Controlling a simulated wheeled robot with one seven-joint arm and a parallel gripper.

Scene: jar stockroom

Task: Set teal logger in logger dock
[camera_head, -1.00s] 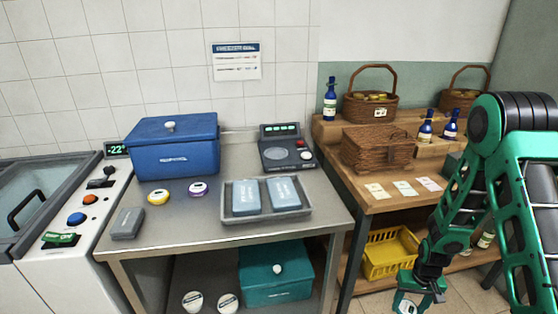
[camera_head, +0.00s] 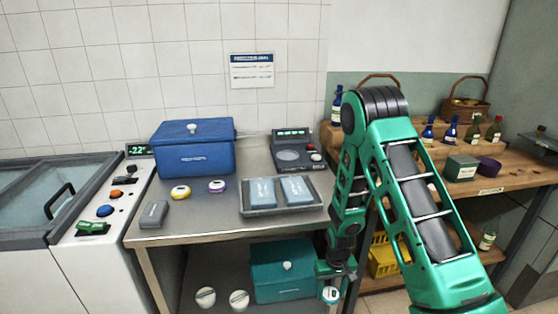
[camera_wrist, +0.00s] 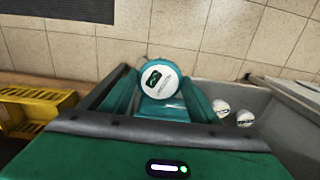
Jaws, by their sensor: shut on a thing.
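The teal logger (camera_wrist: 161,79), a round white-faced disc with a dark display, is held between the fingers of my gripper (camera_wrist: 160,100) in the wrist view. In the head view the logger (camera_head: 331,295) shows low, beside the right front leg of the steel table, below its top. My gripper (camera_head: 333,272) is shut on it. A dark device (camera_head: 293,158) with a round grey pad and a lit green display stands at the table's back right; it looks like the logger dock, and its pad appears empty.
The steel table (camera_head: 200,225) holds a blue box (camera_head: 193,155), yellow (camera_head: 181,192) and purple (camera_head: 217,186) loggers, a grey block (camera_head: 154,214) and a tray (camera_head: 283,211) of two packs. A teal box (camera_head: 284,272) stands below. A yellow crate (camera_head: 383,262) is right, partly behind my arm.

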